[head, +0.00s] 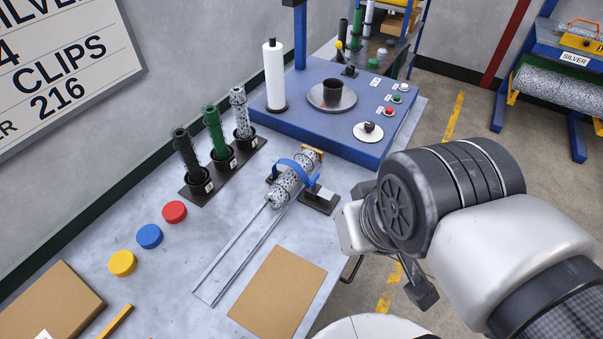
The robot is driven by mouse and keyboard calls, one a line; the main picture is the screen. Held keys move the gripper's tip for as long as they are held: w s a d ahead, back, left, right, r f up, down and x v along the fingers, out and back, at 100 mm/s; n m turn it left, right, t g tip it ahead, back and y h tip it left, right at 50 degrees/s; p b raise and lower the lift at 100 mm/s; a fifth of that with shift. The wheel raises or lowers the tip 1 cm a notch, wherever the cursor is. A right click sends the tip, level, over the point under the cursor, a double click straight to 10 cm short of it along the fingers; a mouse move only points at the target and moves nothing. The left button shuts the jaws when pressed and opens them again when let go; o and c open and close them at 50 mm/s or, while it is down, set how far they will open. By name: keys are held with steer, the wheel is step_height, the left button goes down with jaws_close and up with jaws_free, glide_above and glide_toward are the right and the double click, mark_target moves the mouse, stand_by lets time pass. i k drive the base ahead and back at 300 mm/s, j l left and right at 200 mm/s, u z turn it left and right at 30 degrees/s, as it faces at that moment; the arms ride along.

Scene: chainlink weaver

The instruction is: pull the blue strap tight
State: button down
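The blue strap (290,163) arches over a grey speckled roll (283,190). A loop of it stands up from the roll, and one end comes down on the right side near a dark metal block (322,199). The roll lies at the far end of a thin metal rail frame (232,250) on the grey table. My arm is at the right, beyond the table's right edge and apart from the strap. A dark part at its end, probably my gripper (421,287), hangs low over the floor. Its fingers are mostly hidden, so its opening cannot be told.
Black, green and speckled rolls stand in a holder (225,168) at the left. Red, blue and yellow discs (149,236) lie along the left edge. A brown board (278,291) lies in front. A blue machine (330,118) with a white post and buttons stands behind.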

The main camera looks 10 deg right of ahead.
mark_target(312, 182)
steer(key=i+l+u, duration=0.2)
steer(key=l+u, duration=0.2)
steer(key=i+l+u, duration=0.15)
steer(key=l+u, duration=0.3)
steer(key=j, duration=0.15)
